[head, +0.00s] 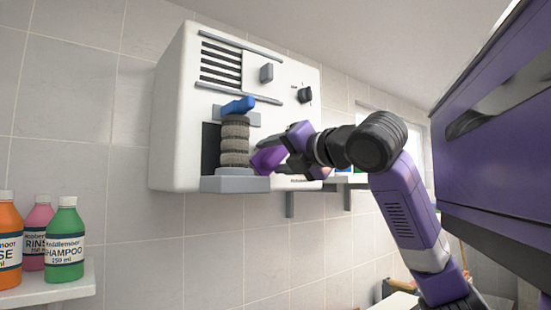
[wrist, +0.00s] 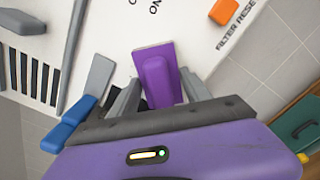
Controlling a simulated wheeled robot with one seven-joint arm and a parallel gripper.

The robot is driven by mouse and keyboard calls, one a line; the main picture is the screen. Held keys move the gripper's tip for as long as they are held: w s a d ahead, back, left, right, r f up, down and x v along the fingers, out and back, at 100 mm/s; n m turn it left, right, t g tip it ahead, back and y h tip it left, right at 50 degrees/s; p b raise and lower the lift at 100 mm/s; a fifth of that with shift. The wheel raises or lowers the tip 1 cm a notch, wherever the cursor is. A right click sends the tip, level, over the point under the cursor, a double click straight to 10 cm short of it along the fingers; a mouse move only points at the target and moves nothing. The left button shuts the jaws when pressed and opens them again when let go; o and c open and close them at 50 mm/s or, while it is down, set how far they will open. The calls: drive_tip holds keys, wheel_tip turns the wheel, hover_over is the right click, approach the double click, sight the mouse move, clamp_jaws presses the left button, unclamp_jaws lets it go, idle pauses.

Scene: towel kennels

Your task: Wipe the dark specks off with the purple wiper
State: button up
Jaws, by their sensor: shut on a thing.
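My gripper (head: 284,152) is shut on the purple wiper (head: 267,160), in front of the lower part of a white wall-mounted machine (head: 178,110). In the wrist view the wiper (wrist: 158,78) sits between the two grey fingers of my gripper (wrist: 160,92), its flat head toward the machine's white face (wrist: 185,30). I cannot tell whether the wiper touches that face. I make out no dark specks in either view; the wiper and gripper hide part of the surface.
The machine has a blue lever (head: 238,105), a stack of grey-brown rings (head: 235,142) on a grey ledge (head: 235,184), and a dark knob (head: 304,95). An orange button (wrist: 223,11) is near the wiper. Bottles (head: 64,245) stand at left; a purple cabinet (head: 495,150) is at right.

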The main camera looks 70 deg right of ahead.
drive_tip(key=shift+w+r+p, duration=0.1)
drive_tip(key=shift+r+p, duration=1.05)
drive_tip(key=shift+r, duration=0.35)
drive_tip(key=shift+f+b, duration=2.3)
drive_tip(key=shift+f, duration=0.8)
drive_tip(key=shift+r+p, duration=2.45)
drive_tip(key=shift+r, duration=0.6)
wheel_tip(320, 180, down, 6)
drive_tip(key=b, duration=0.4)
drive_tip(key=shift+b, duration=0.3)
drive_tip(key=shift+f, duration=0.1)
